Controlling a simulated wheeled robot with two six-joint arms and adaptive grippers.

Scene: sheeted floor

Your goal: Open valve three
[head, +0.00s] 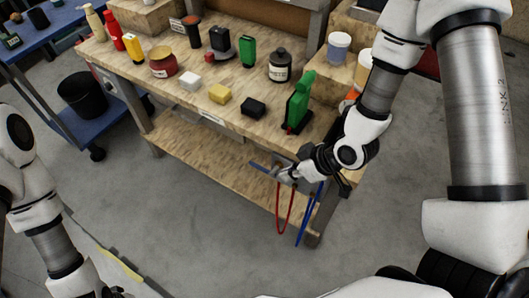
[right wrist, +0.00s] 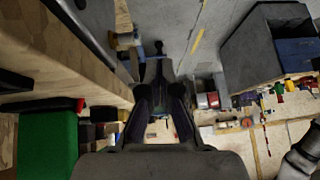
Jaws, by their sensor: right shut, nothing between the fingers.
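A metal valve fitting (head: 284,172) sits at the front edge of the wooden bench, with a blue lever (head: 259,167) sticking out to the left. A red hose (head: 284,212) and a blue hose (head: 307,222) hang below it. No valve number is readable. My right gripper (head: 303,172) is right at the fitting, on its right side, and hides part of it. Whether they touch is unclear. In the right wrist view, its dark fingers (right wrist: 158,75) are together, with nothing between them. My left arm enters at lower left; its gripper is out of view.
The bench top (head: 205,105) holds bottles, jars, small blocks and a green tool (head: 298,104) near its front right corner. A lower shelf (head: 215,160) lies beneath. A blue cart (head: 130,115) with a black bin stands left. The floor in front is clear.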

